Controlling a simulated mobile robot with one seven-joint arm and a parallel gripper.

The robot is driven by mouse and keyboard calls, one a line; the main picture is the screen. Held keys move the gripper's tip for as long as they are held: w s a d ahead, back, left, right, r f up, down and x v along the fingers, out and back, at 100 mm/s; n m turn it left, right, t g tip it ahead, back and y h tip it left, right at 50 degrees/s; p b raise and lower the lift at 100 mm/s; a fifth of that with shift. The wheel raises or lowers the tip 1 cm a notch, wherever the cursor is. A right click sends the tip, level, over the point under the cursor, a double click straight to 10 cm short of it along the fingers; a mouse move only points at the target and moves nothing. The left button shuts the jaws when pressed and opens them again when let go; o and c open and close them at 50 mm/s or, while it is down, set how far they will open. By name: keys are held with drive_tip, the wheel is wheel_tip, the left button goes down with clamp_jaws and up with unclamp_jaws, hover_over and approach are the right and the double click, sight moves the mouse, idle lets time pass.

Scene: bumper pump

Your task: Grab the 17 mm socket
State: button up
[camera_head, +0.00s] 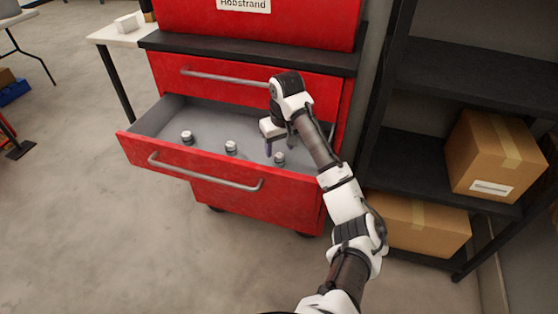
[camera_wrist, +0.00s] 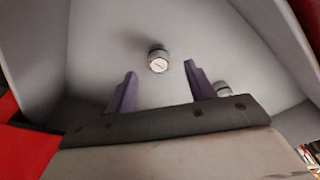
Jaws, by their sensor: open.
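Three small metal sockets stand in the open drawer (camera_head: 213,118): a left one (camera_head: 187,137), a middle one (camera_head: 231,147) and a right one (camera_head: 280,158). I cannot read any size on them, so I cannot tell which is the 17 mm. My gripper (camera_head: 275,148) is inside the drawer, pointing down, just above and beside the right socket. In the wrist view my gripper (camera_wrist: 160,88) is open and empty, with one socket (camera_wrist: 158,60) ahead between its purple fingertips. Another socket (camera_wrist: 222,88) is partly hidden beside the right finger.
The drawer belongs to a red tool cabinet (camera_head: 255,205); its front panel with a grey handle (camera_head: 205,177) and its side walls surround the sockets. A black shelf (camera_head: 440,155) with cardboard boxes (camera_head: 497,155) stands close on the right.

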sight(279, 155)
drive_tip(key=shift+w+a+f+p, duration=0.1)
drive_tip(key=shift+w+f+p, duration=0.15)
drive_tip(key=shift+f, duration=1.1)
drive_tip(key=shift+w+f+p, duration=0.1)
drive_tip(key=shift+w+f, duration=0.15)
drive_tip(key=shift+f, duration=1.1)
drive_tip(key=shift+c, duration=0.2)
drive_tip(key=c, duration=1.1)
drive_tip(key=shift+r, duration=0.1)
